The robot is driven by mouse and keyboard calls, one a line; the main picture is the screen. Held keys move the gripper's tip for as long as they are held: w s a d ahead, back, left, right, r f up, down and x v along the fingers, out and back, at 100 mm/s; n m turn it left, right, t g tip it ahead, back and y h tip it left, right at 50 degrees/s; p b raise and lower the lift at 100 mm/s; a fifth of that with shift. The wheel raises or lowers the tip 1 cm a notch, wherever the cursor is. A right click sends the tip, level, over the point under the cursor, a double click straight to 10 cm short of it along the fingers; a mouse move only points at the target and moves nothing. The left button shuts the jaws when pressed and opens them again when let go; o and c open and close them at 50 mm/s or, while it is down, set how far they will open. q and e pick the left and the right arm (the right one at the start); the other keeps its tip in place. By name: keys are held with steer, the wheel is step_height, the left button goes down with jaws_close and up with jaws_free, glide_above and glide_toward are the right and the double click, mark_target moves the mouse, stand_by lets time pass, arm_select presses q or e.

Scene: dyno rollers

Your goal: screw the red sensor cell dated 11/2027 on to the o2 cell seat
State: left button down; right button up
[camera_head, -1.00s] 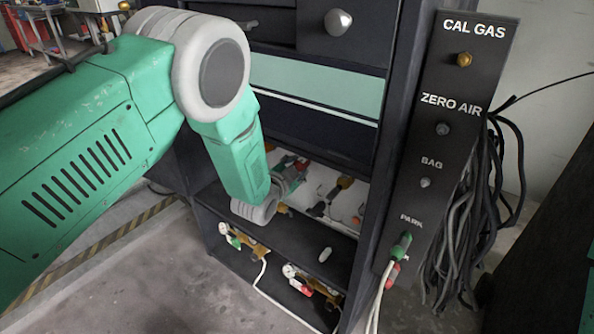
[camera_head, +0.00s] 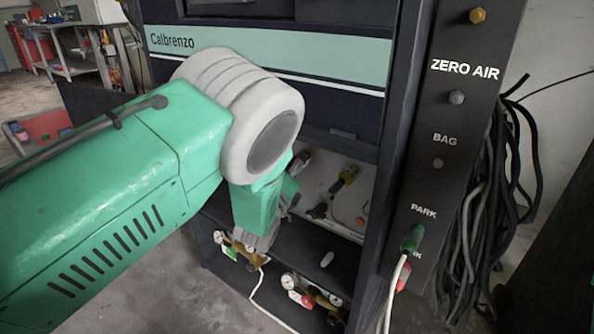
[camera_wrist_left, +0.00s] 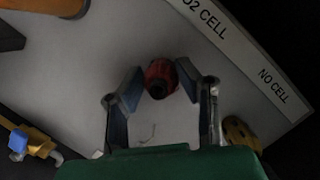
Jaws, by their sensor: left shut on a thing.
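In the left wrist view a red cylindrical cell (camera_wrist_left: 159,73) with a dark round end is between the two fingers of my left gripper (camera_wrist_left: 158,86), which is shut on it. No date can be read on it. A white strip beside it reads O2 CELL (camera_wrist_left: 204,19) and NO CELL (camera_wrist_left: 273,86). I cannot pick out the O2 seat with certainty. My right gripper is not in view.
A brass round part (camera_wrist_left: 240,134) lies by the NO CELL label, and a brass fitting with a blue knob (camera_wrist_left: 18,143) is at lower left. Gauges with brass valves (camera_head: 310,293) sit on the lower shelf (camera_head: 290,247). The port panel (camera_head: 440,110) and hanging hoses (camera_head: 480,200) flank the bay.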

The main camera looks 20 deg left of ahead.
arm_select(q)
steer(key=m+h, duration=0.1)
steer(key=m, duration=0.4)
steer(key=shift+f+t+h, duration=0.1)
steer(key=shift+t+h, duration=0.2)
steer(key=shift+h, duration=0.1)
steer(key=c, duration=1.1)
jaws_free()
steer(key=shift+s, duration=0.1)
steer(key=shift+s, duration=0.1)
steer(key=v, duration=1.1)
steer(key=shift+s, duration=0.35)
steer(key=shift+f, duration=0.15)
